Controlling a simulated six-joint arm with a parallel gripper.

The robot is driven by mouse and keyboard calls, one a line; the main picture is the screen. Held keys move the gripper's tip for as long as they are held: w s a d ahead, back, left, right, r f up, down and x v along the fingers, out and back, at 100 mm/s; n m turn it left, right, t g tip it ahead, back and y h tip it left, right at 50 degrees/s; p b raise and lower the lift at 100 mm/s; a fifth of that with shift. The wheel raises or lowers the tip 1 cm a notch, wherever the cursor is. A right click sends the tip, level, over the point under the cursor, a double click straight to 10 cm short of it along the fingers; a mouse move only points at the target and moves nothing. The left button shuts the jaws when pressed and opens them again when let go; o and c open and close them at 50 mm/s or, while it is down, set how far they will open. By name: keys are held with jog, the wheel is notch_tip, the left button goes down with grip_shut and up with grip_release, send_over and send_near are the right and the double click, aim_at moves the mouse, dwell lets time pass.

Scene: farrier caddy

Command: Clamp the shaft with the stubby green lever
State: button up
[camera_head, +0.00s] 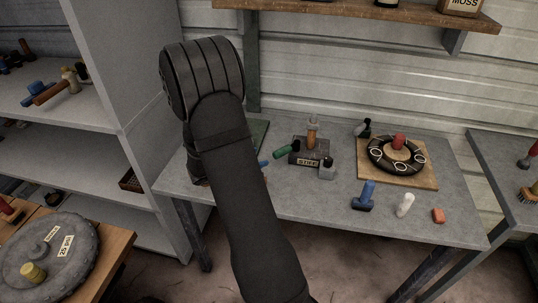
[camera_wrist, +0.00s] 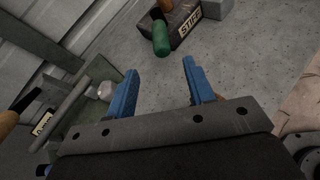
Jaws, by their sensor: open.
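The stubby green lever (camera_head: 287,149) sticks out to the left of a dark block labelled "STIFF" (camera_head: 308,162) on the grey table. An upright shaft with an orange-brown part (camera_head: 312,136) stands at this block; whether it is clamped I cannot tell. In the wrist view the green lever (camera_wrist: 161,40) points toward my gripper (camera_wrist: 160,67), and part of the dark block (camera_wrist: 182,18) shows at the top edge. My gripper's blue fingers are apart and empty, short of the lever's end. In the head view my arm hides most of the gripper.
A grey block with a dark knob (camera_head: 327,170) adjoins the labelled block. A wooden board with a dark ring (camera_head: 374,157) lies to the right. A blue tool (camera_head: 364,196), white piece (camera_head: 405,205) and red-orange block (camera_head: 438,215) lie near the front. A green frame (camera_wrist: 100,72) stands left of my fingers.

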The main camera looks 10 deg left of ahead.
jog(key=v, duration=0.5)
jog(key=shift+s+a+r, duration=0.15)
jog(key=shift+s+a, duration=0.05)
jog(key=shift+s, duration=0.1)
